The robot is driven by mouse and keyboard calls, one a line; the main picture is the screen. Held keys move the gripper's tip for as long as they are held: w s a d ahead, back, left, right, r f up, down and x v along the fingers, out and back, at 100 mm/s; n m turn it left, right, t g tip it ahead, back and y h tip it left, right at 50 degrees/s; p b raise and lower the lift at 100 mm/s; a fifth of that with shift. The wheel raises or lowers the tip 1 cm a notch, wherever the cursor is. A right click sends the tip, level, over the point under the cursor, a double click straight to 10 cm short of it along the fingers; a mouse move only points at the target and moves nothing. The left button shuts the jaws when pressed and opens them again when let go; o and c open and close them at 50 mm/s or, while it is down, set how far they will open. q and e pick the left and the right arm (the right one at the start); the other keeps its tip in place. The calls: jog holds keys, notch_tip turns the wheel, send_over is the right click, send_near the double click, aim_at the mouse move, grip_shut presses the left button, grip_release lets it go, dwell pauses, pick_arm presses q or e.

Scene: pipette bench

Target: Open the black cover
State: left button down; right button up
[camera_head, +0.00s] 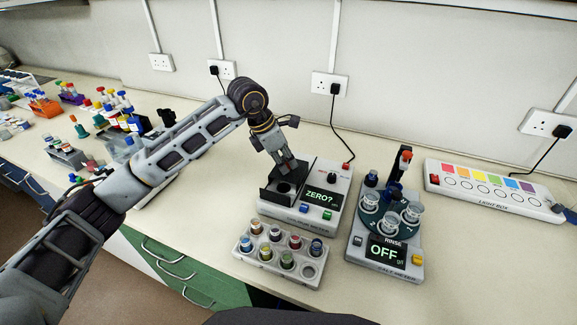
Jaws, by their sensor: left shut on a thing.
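The black cover (268,181) belongs to the white-and-grey meter (307,219) with the "ZERO?" screen. It stands raised at the back left of a dark well, and the round opening (284,188) in the well shows. My left gripper (287,165) reaches down over the well from behind, with its fingers shut at the cover's upper edge. The fingers partly hide the contact and the cover's top. My right gripper is not in view.
A grey rack of capped vials (282,258) stands just in front of the meter. A "RINSE OFF" salt meter (385,250) with cups stands to its right, and a light box (493,190) farther right. Many coloured bottles and racks crowd the bench at left, beyond my arm.

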pick_arm(q)
jog(key=shift+w+d, duration=0.25)
jog(key=shift+w, duration=0.45)
jog(key=shift+w+d+b, duration=0.15)
jog(key=shift+w+d, duration=0.05)
jog(key=shift+w, duration=0.3)
jog(key=shift+w+d+b, duration=0.15)
jog(key=shift+w, duration=0.3)
jog(key=shift+w+d, duration=0.15)
jog(key=shift+w, duration=0.35)
jog(key=shift+w+d, duration=0.15)
jog(key=shift+w, duration=0.35)
jog(key=shift+w+d, duration=0.2)
jog(key=shift+w, duration=0.4)
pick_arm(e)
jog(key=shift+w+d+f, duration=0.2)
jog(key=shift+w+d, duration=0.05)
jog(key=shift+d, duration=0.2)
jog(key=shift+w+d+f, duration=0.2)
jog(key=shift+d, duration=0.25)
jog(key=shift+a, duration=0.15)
